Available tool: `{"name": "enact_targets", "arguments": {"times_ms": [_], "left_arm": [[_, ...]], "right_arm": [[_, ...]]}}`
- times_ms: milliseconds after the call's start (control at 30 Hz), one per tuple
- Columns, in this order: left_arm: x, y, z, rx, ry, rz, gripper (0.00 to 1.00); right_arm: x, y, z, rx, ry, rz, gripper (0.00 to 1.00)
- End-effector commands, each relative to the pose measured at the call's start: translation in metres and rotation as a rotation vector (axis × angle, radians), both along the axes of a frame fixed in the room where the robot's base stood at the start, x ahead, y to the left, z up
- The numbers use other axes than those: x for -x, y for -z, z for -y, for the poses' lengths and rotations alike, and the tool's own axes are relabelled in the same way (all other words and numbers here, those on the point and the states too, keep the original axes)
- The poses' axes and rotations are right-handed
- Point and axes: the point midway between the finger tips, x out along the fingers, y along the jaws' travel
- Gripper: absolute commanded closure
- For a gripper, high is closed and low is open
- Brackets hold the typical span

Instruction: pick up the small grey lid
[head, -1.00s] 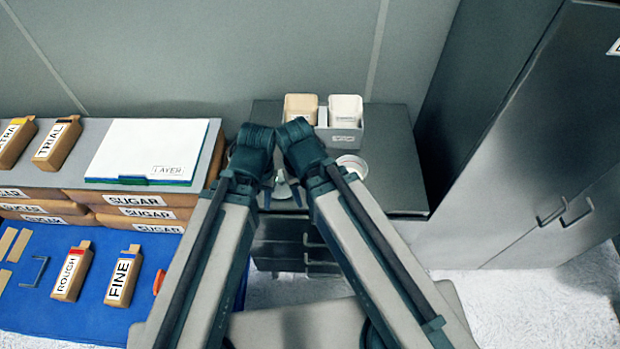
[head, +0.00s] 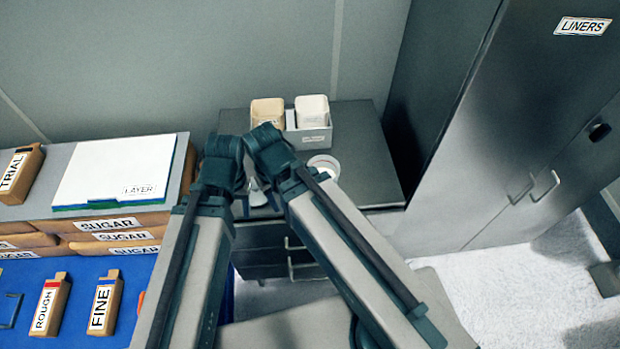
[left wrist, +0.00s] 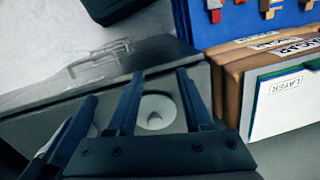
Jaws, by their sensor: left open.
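The small grey lid (left wrist: 157,112) is a pale round disc with a raised knob, lying on the dark cabinet top. It shows between the two fingers of my left gripper (left wrist: 158,85) in the left wrist view. My left gripper is open over the lid, with nothing seen held. In the head view the lid (head: 257,192) is partly visible between my two forearms, near the left gripper's fingertips (head: 259,203). My right gripper is mostly hidden behind its own arm; a further blue finger at the left of the wrist view may belong to it.
A round pale dish (head: 323,165) stands right of the lid. A grey caddy (head: 310,137) with a tan and a white container is behind it. Sugar boxes (head: 108,224) and a white layer box (head: 115,170) stand left. A tall cabinet (head: 500,130) bounds the right.

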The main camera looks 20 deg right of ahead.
Motion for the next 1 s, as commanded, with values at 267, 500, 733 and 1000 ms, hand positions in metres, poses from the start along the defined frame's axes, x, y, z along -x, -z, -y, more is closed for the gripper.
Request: {"name": "enact_targets", "arguments": {"times_ms": [267,500,733,1000], "left_arm": [[-0.02,-0.014,0.008,0.035,0.205,-0.023,0.23],[-0.065,-0.043,0.025,0.127,0.776,-0.057,0.23],[-0.102,-0.066,0.038,0.197,1.283,-0.042,0.23],[-0.121,-0.076,0.044,0.226,1.582,-0.014,0.23]], "right_arm": [[0.0,-0.015,0.0,0.0,0.001,0.0,0.5],[0.0,-0.044,0.0,-0.001,0.004,0.0,0.5],[0.0,-0.066,0.0,-0.001,0.006,0.0,0.5],[0.0,-0.076,0.0,-0.002,0.007,0.0,0.5]]}}
